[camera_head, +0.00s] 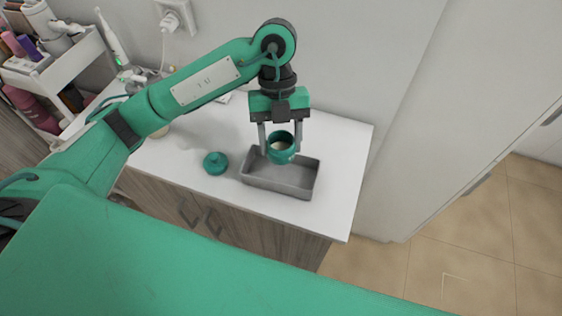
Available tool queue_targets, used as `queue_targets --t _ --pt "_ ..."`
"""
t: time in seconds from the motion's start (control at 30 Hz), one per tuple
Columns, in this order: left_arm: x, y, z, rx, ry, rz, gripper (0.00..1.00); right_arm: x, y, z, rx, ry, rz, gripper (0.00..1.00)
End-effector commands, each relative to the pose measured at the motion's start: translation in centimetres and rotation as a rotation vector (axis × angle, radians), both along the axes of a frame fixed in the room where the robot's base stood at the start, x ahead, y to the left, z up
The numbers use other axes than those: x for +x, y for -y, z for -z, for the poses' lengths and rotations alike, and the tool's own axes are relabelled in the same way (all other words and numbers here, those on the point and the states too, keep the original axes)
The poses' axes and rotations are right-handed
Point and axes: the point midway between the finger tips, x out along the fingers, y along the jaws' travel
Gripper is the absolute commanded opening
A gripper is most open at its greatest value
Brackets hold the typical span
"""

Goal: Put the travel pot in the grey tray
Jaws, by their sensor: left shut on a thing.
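My left gripper (280,149) points down and is shut on the pot, with one finger on each side. The pot shows over the back part of the grey tray (266,187); I cannot tell whether it touches the tray floor. The tray is a shallow rectangular box on the white counter, and the rest of it looks empty. My right gripper is not in view.
A teal lid (215,163) with a knob lies on the white counter (341,185) just left of the tray. The counter is clear right of the tray. A white cart (62,72) with bottles stands at the far left. A wall is behind.

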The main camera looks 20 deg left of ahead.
Motion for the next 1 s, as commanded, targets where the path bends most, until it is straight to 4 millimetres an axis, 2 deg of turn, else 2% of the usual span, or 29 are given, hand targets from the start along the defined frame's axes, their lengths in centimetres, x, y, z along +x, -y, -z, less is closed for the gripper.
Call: queue_targets --t 0.1,0.2,0.47,0.7,1.0 --pt "0.0 0.0 2.4 -0.001 -0.004 -0.003 0.24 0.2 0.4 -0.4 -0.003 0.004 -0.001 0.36" --pt "0.0 0.0 3.9 0.001 -0.001 -0.001 0.24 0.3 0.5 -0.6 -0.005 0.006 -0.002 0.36" --pt "0.0 0.0 5.7 0.000 -0.001 -0.001 0.24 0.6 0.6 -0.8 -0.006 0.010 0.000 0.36" --pt "-0.1 0.0 8.9 0.000 -0.001 0.000 0.24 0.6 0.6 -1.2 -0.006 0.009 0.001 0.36" --pt "0.0 0.0 9.2 -0.001 0.001 0.001 0.24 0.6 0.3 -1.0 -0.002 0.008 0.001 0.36"
